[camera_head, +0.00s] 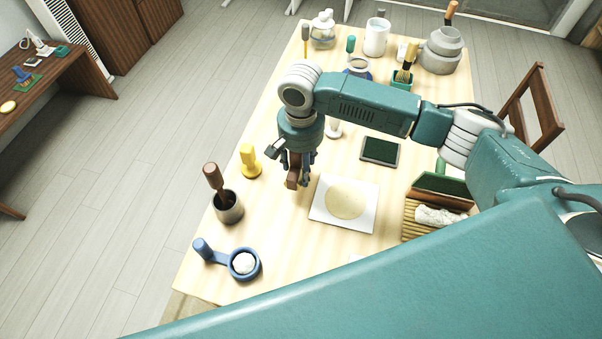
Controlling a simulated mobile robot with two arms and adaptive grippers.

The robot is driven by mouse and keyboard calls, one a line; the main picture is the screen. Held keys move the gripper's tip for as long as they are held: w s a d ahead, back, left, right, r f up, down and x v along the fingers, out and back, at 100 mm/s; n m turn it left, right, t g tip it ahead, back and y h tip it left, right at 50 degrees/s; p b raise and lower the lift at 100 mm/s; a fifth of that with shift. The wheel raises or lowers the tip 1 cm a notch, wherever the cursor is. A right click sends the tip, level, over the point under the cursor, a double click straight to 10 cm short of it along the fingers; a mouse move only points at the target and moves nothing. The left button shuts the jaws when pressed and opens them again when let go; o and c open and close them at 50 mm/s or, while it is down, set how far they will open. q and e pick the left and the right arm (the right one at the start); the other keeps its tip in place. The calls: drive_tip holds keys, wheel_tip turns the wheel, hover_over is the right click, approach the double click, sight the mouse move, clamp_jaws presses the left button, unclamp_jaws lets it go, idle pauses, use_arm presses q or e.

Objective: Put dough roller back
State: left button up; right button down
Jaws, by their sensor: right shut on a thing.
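My right gripper (297,168) is over the table, left of the white sheet with the flat dough round. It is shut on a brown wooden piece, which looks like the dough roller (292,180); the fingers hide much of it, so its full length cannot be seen. I cannot tell whether it touches the table. The flat dough round (345,199) lies on a white sheet (329,219). A slatted wooden rack (411,224) at the right bears a dark brown bar (437,200) and a whitish lump (436,216). My left gripper is not in view.
Jars and brushes crowd the far end.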

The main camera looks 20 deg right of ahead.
sight(301, 175)
drive_tip(key=shift+f, duration=0.35)
wheel_tip(301, 175, down, 3)
drive_tip(key=shift+p, duration=0.9)
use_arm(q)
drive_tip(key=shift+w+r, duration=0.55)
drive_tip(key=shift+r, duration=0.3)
use_arm(e)
drive_tip(key=shift+f, duration=0.25)
drive_tip(key=shift+f, duration=0.15)
drive_tip(key=c, duration=0.8)
unclamp_jaws()
drive_tip(key=shift+f, duration=0.1)
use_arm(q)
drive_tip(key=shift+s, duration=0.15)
